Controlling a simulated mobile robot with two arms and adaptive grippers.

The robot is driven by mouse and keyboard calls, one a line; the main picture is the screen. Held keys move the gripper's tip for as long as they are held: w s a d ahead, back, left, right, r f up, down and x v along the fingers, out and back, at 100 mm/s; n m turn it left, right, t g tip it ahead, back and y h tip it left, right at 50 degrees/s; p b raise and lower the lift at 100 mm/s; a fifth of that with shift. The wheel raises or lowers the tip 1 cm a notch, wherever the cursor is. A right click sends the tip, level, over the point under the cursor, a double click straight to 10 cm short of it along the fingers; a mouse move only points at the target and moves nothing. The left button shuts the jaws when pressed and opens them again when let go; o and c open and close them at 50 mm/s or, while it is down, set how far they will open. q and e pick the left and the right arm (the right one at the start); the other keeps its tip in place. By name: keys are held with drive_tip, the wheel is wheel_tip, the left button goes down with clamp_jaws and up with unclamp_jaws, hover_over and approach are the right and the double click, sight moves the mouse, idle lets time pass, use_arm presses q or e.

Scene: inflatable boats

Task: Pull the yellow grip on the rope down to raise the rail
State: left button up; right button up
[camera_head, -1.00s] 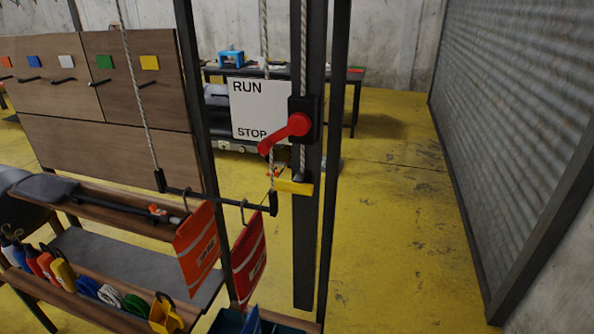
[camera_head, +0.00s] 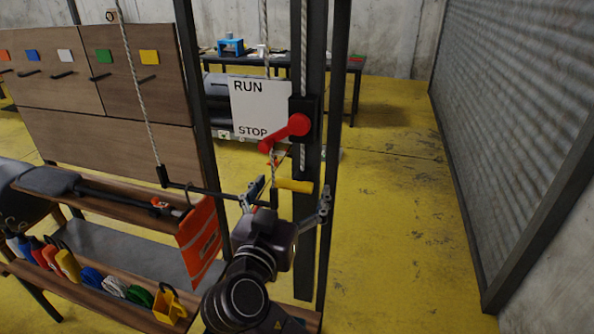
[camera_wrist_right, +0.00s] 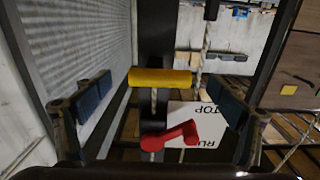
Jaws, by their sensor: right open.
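The yellow grip (camera_head: 295,186) is a short horizontal bar on the rope (camera_head: 303,60), in front of a dark post. My right gripper (camera_head: 288,198) is open, with its fingers toward the grip. In the right wrist view the yellow grip (camera_wrist_right: 160,77) shows between the spread fingers (camera_wrist_right: 163,98), with clear gaps on both sides. The dark rail (camera_head: 212,191) hangs from ropes left of the post, with an orange pouch (camera_head: 200,240) on it. My right gripper and arm hide part of the rail's right end. My left gripper is not in view.
A red lever (camera_head: 285,131) on the post, just above the grip, points toward STOP on the white sign (camera_head: 262,110). A wooden shelf (camera_head: 110,285) with colored items stands at left. The yellow floor (camera_head: 390,220) at right is open up to a corrugated wall.

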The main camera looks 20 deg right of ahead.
sight(294, 184)
drive_tip(key=shift+p+x, duration=0.65)
drive_tip(key=shift+x, duration=1.2)
drive_tip(key=c, duration=1.8)
